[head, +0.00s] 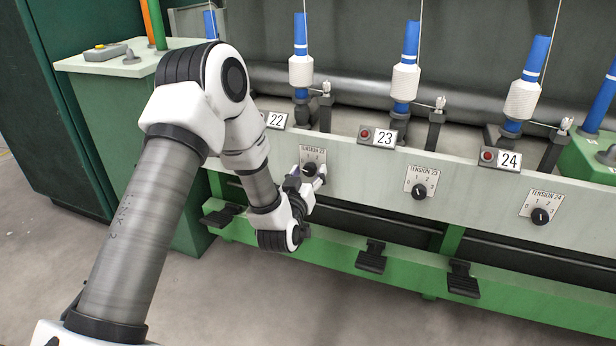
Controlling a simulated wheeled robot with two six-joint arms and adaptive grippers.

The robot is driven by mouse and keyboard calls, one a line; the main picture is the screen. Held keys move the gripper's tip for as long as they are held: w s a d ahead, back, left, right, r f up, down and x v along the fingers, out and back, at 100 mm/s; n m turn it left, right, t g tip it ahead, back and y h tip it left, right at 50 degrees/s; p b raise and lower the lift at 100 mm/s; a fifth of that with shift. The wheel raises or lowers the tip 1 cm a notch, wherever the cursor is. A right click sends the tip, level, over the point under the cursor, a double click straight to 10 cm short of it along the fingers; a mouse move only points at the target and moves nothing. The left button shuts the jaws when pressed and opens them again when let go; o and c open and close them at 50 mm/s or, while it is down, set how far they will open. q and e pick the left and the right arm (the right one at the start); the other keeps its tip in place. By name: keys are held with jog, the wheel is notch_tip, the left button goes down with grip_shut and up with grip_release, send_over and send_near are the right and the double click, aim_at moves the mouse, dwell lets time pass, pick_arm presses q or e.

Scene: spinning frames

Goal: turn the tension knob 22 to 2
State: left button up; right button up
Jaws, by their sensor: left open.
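The tension 22 plate (313,154) is on the pale front rail under the number 22 sign (277,120). Its black knob (309,168) is partly covered by my left gripper (318,176). My left gripper is open and right at the knob; whether its fingers touch the knob I cannot tell. The pointer of this knob is too small and hidden to read. My right gripper is not in view.
The tension 23 knob (418,191) and tension 24 knob (540,216) sit further right on the same rail. Above are blue bobbins with white yarn (405,80). Black pedals (371,257) stick out below. A green cabinet with a control box (105,52) stands left.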

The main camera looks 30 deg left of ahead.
pick_arm(q)
grip_shut()
jog(key=m+p, duration=0.4)
jog(key=shift+r, duration=0.2)
jog(key=m+p, duration=0.6)
jog(key=m+t+h+p, duration=0.1)
jog(key=m+p, duration=0.4)
jog(key=m, duration=0.1)
jog(key=shift+s+p, duration=0.1)
jog(key=shift+p, duration=0.25)
jog(key=m+p, duration=0.2)
jog(key=m, duration=0.1)
jog(key=shift+a+f+m+p, duration=0.1)
jog(key=shift+f+m+p, duration=0.05)
jog(key=shift+m+p, duration=0.15)
jog(key=shift+f+m+p, duration=0.15)
jog(key=shift+m+p, duration=0.3)
jog(key=shift+m, duration=0.25)
